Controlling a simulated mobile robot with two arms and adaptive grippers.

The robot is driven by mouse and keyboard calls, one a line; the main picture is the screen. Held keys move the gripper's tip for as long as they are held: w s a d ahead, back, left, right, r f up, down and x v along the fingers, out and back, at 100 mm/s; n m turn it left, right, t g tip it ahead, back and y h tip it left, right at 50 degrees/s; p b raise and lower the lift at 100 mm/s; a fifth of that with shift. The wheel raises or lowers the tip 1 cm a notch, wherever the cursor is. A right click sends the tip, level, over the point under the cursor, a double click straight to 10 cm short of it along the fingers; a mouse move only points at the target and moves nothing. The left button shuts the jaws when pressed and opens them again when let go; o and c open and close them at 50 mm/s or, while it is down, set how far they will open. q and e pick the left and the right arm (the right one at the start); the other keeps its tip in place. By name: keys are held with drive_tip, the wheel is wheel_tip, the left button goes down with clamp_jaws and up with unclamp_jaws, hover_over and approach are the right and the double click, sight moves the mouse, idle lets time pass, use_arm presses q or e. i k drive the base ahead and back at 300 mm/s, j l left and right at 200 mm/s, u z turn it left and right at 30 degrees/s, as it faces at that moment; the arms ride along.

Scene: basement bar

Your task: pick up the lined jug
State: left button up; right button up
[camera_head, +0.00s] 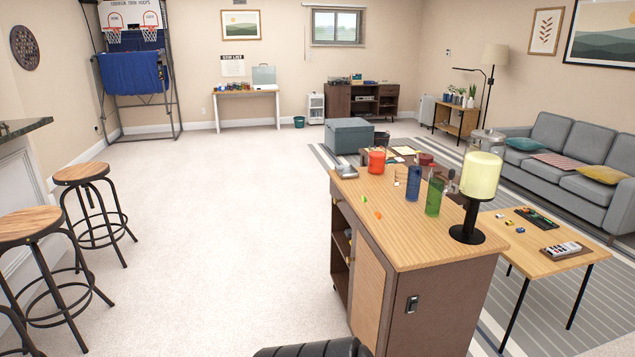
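I cannot make out for certain which vessel is the lined jug. On the wooden top of the cabinet (390,228) stand an orange-red vessel (376,162), a blue bottle-like vessel (413,183) and a green glass-like vessel (434,197). All are upright and too small to show any lines clearly. Neither of my grippers can be made out in the head view. A black ribbed part, probably mine, shows at the bottom edge.
A low table (520,257) with small items is to the right, before a grey sofa (575,150). Bar stools (82,172) stand at the left. The pale floor (230,220) between is open.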

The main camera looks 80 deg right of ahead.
sight(378, 153)
drive_tip(key=l+z, duration=0.1)
drive_tip(key=z, duration=3.3)
drive_tip(key=l, duration=0.1)
